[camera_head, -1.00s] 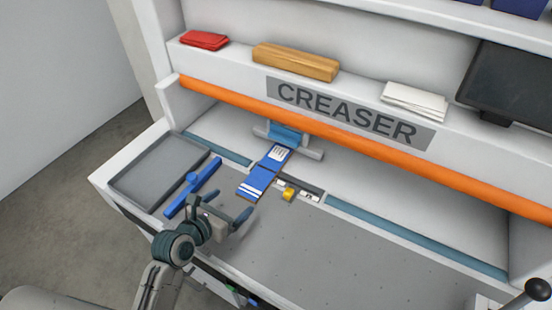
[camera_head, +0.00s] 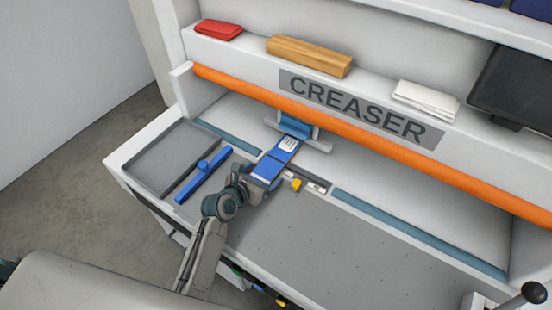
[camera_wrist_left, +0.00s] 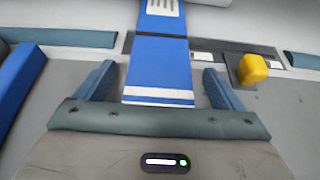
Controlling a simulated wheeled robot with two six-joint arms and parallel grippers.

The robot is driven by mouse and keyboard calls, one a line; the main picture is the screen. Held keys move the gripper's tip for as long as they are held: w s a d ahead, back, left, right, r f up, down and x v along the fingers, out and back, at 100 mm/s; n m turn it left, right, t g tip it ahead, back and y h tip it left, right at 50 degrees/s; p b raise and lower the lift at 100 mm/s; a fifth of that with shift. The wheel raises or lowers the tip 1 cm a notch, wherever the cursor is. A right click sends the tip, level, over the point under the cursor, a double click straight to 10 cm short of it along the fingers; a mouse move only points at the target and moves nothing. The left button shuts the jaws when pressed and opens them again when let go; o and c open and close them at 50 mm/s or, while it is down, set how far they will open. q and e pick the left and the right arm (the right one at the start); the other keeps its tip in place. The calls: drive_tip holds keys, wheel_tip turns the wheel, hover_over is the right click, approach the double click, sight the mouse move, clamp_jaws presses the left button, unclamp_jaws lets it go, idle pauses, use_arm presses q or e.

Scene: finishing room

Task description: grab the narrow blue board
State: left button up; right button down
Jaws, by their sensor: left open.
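The narrow blue board (camera_head: 267,168) lies on the machine's grey bed, its far end at the small feed fixture under the orange bar. It has white stripes across its near end, which also shows in the left wrist view (camera_wrist_left: 158,70). My left gripper (camera_head: 262,174) is open at the near end of the board. In the left wrist view, the open fingers of my left gripper (camera_wrist_left: 160,85) stand one on each side of the board, with gaps on both sides. My right gripper is not in view.
A blue bar with a knob (camera_head: 204,177) lies to the left, by the grey tray (camera_head: 160,160). A yellow knob (camera_head: 296,184) sits close to the right of the board. The orange bar (camera_head: 330,112) crosses above. The grey bed (camera_head: 350,235) is clear to the right.

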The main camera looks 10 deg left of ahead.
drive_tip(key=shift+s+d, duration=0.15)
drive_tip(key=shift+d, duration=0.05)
use_arm(q)
drive_tip(key=shift+c, duration=0.9)
drive_tip(key=c, duration=1)
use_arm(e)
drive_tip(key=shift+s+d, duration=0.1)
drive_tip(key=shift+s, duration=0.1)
